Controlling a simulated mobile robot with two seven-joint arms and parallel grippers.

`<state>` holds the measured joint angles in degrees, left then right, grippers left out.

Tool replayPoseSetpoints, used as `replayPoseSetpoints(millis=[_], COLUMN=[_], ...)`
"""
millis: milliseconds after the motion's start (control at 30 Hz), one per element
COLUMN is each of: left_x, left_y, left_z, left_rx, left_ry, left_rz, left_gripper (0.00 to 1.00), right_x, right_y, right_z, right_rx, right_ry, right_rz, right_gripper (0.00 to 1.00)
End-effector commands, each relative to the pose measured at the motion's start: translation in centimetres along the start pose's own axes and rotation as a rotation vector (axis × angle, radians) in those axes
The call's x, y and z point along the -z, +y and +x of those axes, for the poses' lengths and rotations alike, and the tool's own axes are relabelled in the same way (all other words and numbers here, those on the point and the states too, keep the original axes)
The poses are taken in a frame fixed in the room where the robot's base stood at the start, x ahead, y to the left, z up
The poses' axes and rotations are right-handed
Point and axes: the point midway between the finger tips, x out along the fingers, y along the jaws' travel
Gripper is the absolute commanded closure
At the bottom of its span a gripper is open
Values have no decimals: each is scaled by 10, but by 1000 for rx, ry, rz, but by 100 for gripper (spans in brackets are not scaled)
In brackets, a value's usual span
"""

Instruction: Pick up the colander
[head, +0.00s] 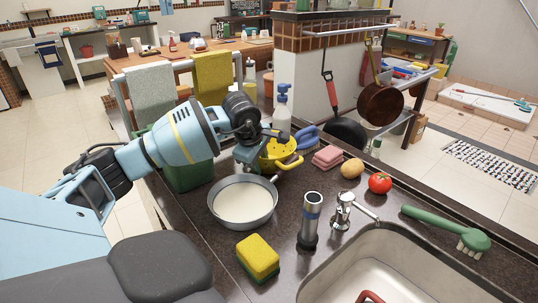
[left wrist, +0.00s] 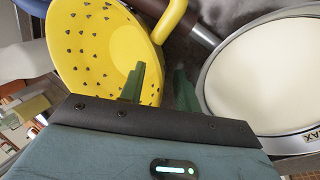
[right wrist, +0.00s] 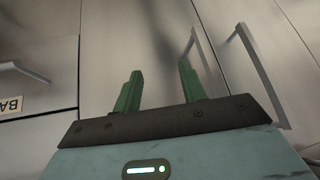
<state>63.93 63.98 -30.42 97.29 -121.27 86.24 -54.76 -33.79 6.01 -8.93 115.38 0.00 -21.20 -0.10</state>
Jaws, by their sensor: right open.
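The yellow colander (head: 283,148) sits on the dark counter behind the grey pan, partly hidden by my left arm. In the left wrist view the colander (left wrist: 95,45) shows its holes, rim and a yellow handle. My left gripper (left wrist: 160,85) is open, close to the colander. One finger overlaps the bowl and the rim appears between the two fingers; I cannot tell if they touch it. My right gripper (right wrist: 160,82) is open and empty, facing grey cabinet fronts, away from the colander.
A pan with pale contents (head: 243,203) stands right beside the colander. Cabinet handles (right wrist: 258,75) face my right gripper.

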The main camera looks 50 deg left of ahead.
Motion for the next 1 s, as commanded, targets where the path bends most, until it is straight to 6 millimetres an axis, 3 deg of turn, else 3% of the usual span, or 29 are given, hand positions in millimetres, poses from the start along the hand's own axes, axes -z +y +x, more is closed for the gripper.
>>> replayPoseSetpoints(millis=[233,500,1000], left_x=[0,0,0], left_y=[0,0,5], left_z=[1,1,-8], left_rx=[-1,-1,-5], left_ry=[1,1,1], left_rz=[0,0,-1], left_gripper=[67,100,100], right_x=[0,0,-1], right_y=[0,0,0], right_z=[0,0,0], right_rx=[0,0,0], right_ry=[0,-1,-3], right_rz=[0,0,0], right_gripper=[59,59,59])
